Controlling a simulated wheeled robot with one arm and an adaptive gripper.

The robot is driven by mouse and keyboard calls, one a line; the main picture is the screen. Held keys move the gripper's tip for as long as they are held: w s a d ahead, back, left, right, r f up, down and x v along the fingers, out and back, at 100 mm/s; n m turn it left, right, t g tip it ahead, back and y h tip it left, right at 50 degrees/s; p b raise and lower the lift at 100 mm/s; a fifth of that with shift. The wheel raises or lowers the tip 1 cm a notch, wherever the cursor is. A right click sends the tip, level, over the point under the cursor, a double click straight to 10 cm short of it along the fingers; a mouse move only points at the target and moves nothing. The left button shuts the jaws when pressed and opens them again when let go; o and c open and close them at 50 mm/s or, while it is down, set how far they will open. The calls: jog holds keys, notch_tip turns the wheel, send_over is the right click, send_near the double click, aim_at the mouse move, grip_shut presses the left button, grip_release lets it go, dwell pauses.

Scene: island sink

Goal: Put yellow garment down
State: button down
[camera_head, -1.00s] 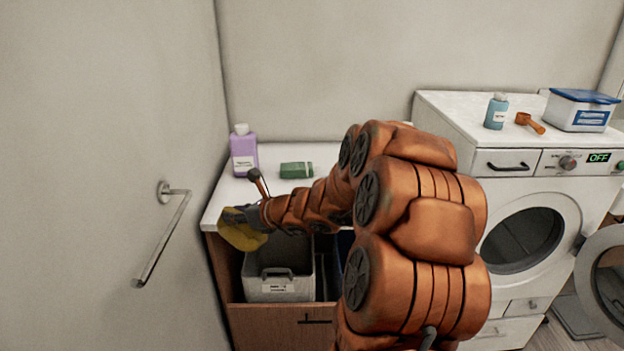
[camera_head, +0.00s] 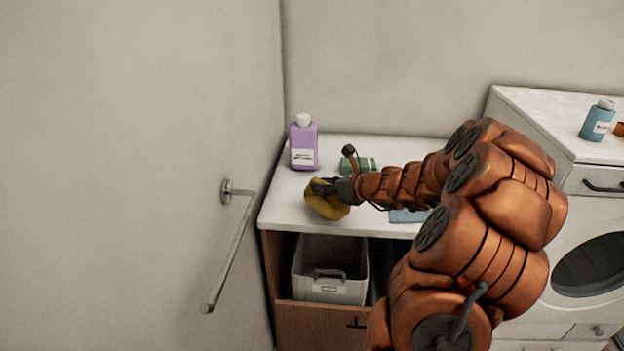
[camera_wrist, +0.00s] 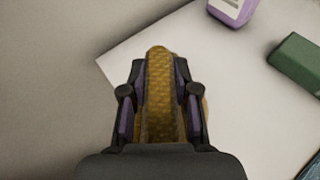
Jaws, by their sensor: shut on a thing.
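The yellow garment (camera_head: 325,203) is a bunched mustard-coloured cloth at the end of my arm in the head view, over the left part of the white countertop (camera_head: 285,205). My gripper (camera_head: 326,187) is shut on it. In the wrist view the garment (camera_wrist: 158,95) stands pinched between the two dark fingers of my gripper (camera_wrist: 160,88), with the counter's corner behind it. I cannot tell whether the garment touches the counter.
A purple bottle (camera_head: 304,145) and a green box (camera_head: 366,164) stand behind the gripper. Below the counter is a grey bin (camera_head: 331,270). A wall with a towel bar (camera_head: 232,250) is close on the left. A washing machine (camera_head: 590,250) is at right.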

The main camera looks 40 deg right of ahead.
jog(key=w, duration=0.3)
jog(key=w+p, duration=0.1)
jog(key=w, duration=0.3)
jog(key=w+f+p, duration=0.1)
jog(key=w, duration=0.2)
jog(key=shift+w, duration=0.15)
jog(key=shift+f+p, duration=0.6)
jog(key=shift+f, duration=1.15)
jog(key=c, duration=0.9)
grip_release()
jog(key=shift+f, duration=0.1)
jog(key=shift+o, duration=0.2)
jog(key=b+v, duration=0.2)
jog(key=v, duration=1)
jog(key=shift+a, duration=0.1)
